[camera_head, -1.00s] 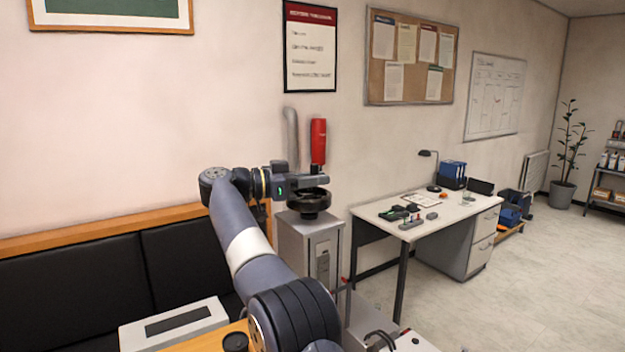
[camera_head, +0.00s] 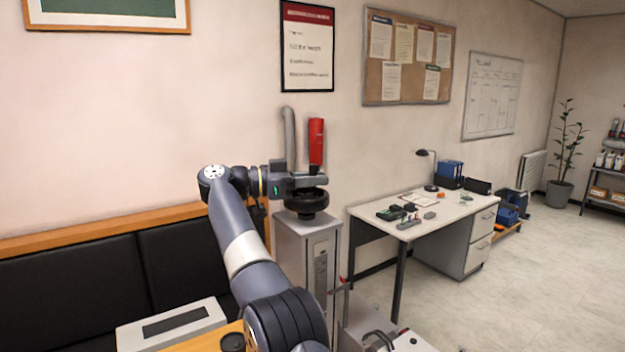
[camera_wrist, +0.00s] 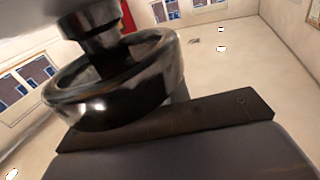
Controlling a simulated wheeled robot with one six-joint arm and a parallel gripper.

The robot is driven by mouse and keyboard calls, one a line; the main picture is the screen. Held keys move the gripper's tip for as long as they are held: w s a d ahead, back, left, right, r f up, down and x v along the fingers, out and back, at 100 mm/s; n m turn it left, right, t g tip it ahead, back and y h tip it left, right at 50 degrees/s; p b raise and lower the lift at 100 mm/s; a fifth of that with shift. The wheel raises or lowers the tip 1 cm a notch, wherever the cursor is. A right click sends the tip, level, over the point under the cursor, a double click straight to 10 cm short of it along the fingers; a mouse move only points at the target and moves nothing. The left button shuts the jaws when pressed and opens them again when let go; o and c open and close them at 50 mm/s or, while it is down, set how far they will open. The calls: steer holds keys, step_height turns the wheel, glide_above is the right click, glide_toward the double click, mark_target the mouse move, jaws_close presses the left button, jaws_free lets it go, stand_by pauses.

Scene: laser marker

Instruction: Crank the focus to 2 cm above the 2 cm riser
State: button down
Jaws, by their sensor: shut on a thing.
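The exact finger contact is hidden. I cannot make out the 2 cm riser or a focus scale in these views.
A white desk (camera_head: 430,225) with a lamp, blue binders and small tools stands to the right. A black padded bench (camera_head: 85,290) runs along the wall at left. A grey-white box (camera_head: 172,325) lies in front. Open floor (camera_head: 530,290) lies at the right.

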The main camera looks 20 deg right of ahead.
stand_by(0.5)
steer(key=c, duration=1.4)
jaws_free()
steer(key=shift+s+d, duration=0.1)
